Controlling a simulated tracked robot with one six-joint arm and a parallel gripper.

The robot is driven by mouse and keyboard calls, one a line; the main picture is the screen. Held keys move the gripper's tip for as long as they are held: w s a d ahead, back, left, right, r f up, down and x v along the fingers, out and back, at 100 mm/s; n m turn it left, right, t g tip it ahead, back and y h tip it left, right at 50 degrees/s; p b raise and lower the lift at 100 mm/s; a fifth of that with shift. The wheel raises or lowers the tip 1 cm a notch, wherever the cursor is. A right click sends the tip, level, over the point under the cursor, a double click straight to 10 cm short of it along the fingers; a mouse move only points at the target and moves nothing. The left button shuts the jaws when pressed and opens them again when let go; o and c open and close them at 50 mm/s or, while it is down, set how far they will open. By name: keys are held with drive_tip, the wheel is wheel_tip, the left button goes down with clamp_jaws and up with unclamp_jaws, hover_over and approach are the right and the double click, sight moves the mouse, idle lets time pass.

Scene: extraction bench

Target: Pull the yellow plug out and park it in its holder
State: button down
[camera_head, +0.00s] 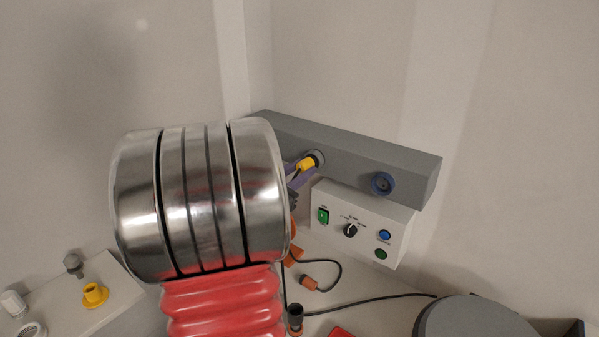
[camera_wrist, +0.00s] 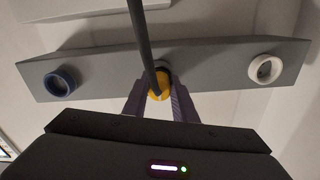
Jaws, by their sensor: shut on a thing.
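The yellow plug (camera_head: 306,163) is at a socket on the front of the grey rail (camera_head: 410,172); how deep it sits cannot be told. In the wrist view the yellow plug (camera_wrist: 155,91) shows between my fingers, with a dark cable running up from it. My gripper (camera_wrist: 159,101) is shut on the plug; its purple fingers lie on both sides. In the head view my gripper (camera_head: 298,175) is partly hidden behind my arm. A yellow, ring-shaped fitting (camera_head: 94,294) stands on the white ledge at the lower left; whether it is the plug's holder is unclear.
A blue socket (camera_head: 382,183) is on the rail, and a white socket (camera_wrist: 265,69) shows in the wrist view. A white control box (camera_head: 365,222) with knob and buttons hangs below the rail. An orange plug (camera_head: 309,282) with black cable lies on the bench.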

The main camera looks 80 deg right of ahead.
drive_tip(key=shift+d, duration=0.1)
drive_tip(key=c, duration=1.4)
unclamp_jaws()
drive_tip(key=shift+s, duration=0.1)
drive_tip(key=shift+o, duration=0.2)
drive_tip(key=v, duration=1.3)
drive_tip(key=shift+a, duration=0.4)
drive_tip(key=shift+f, duration=0.15)
